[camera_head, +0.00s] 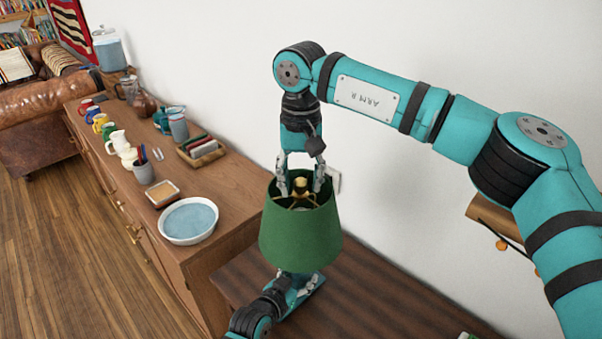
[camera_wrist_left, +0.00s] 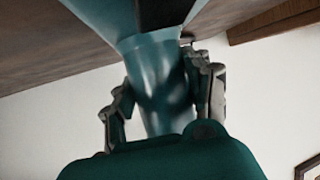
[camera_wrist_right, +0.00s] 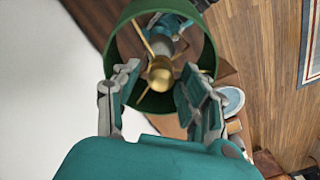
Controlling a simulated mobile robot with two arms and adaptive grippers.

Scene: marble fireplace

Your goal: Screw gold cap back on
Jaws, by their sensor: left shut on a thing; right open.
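A lamp with a green shade (camera_head: 300,237) stands on the dark wooden table. The gold cap (camera_head: 300,187) sits at the top centre of the shade, over the brass spokes; it also shows in the right wrist view (camera_wrist_right: 160,76). My right gripper (camera_head: 300,190) points down into the shade opening. Its fingers are apart on either side of the cap, with gaps visible in the right wrist view. My left gripper (camera_wrist_left: 166,88) is shut on the glossy blue lamp body (camera_wrist_left: 158,75) below the shade. The shade hides most of this grip in the head view.
A wooden sideboard (camera_head: 225,190) on the left holds a blue-white bowl (camera_head: 188,221), a small tray (camera_head: 161,193), jugs and several mugs. A white wall is close behind the lamp. The dark table (camera_head: 375,300) is mostly bare right of the lamp.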

